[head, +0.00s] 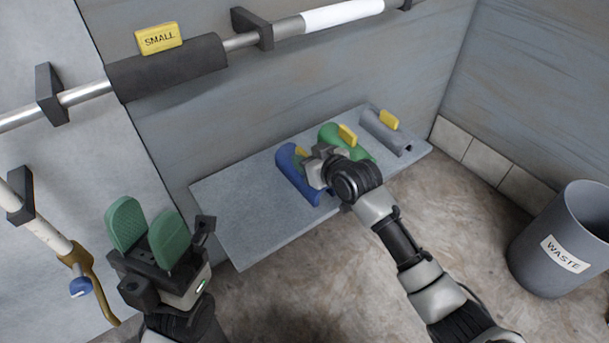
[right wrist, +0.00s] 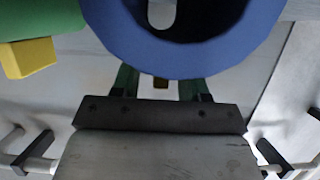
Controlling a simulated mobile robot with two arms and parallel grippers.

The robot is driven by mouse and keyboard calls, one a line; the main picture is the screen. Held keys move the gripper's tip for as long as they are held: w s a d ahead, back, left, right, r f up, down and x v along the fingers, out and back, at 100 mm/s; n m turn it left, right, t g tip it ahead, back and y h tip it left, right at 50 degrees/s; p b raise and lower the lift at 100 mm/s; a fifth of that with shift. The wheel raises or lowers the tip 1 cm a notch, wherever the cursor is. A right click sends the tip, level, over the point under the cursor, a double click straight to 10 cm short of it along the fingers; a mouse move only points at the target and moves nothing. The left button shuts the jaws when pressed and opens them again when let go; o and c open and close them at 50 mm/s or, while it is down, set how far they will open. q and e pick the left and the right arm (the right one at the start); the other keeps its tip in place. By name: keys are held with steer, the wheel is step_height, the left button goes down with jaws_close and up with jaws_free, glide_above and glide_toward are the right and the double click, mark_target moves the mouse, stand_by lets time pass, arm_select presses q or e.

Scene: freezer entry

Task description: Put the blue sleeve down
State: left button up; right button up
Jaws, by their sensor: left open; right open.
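The blue sleeve (head: 287,166) lies on the grey shelf (head: 235,205), left of a green sleeve (head: 360,151). My right gripper (head: 307,163) is at the blue sleeve and partly covers it in the head view. My left gripper (head: 150,232) is open and empty, left of the shelf.
A grey sleeve (head: 385,131) with a yellow tag lies at the shelf's right end. A rail with a dark sleeve (head: 168,69) tagged SMALL and a white sleeve (head: 342,14) runs above. A waste bin (head: 565,240) stands at right. The shelf's left part is bare.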

steer(key=shift+w+a, duration=0.1)
steer(key=shift+w, duration=0.05)
jaws_close()
steer(key=shift+r, duration=0.1)
stand_by(0.3)
